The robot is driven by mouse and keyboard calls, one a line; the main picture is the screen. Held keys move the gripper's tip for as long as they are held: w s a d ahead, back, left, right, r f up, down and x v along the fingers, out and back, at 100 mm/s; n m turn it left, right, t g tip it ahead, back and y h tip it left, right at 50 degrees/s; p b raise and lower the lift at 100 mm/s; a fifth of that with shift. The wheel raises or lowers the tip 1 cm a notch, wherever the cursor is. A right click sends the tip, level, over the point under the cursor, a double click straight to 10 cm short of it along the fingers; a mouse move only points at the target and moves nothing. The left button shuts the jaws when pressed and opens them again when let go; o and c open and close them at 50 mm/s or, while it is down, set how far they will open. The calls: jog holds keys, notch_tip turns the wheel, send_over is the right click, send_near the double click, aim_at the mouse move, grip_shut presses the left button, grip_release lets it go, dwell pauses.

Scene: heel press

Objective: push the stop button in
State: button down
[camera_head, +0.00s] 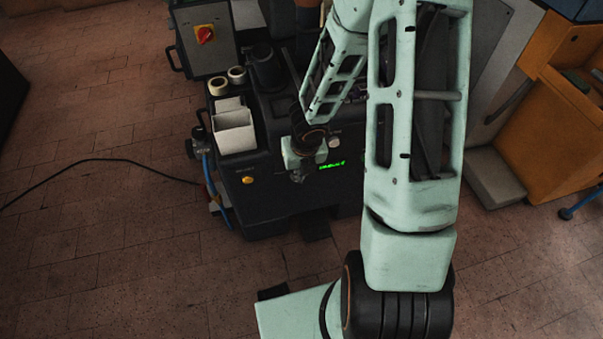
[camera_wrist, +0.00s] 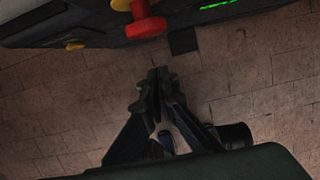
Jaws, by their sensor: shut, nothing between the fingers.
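The stop button is a red mushroom head (camera_wrist: 146,26) on a yellow base at the top of the wrist view, standing out from the front of the dark machine (camera_wrist: 60,30). In the head view my arm appears to hide it. My gripper (camera_wrist: 158,74) is shut and empty, with its fingertips below the red head in the wrist picture and a visible gap between them. In the head view my gripper (camera_head: 297,177) is a small dark shape in front of the machine (camera_head: 280,207), partly covered by my wrist.
A green lit display (camera_head: 332,165) and a yellow knob (camera_head: 248,180) sit on the machine's front. A white bin (camera_head: 234,138) and tape rolls (camera_head: 218,86) are on its top. A grey box with a red switch (camera_head: 204,34) stands behind. Tiled floor in front is mostly clear.

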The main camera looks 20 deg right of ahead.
jog(key=shift+w+r+p, duration=0.15)
jog(key=shift+w+p, duration=0.25)
jog(key=shift+w, duration=0.5)
jog(key=shift+w+r+p, duration=0.1)
jog(key=shift+w+p, duration=0.3)
jog(key=shift+w, duration=0.45)
jog(key=shift+w, duration=0.1)
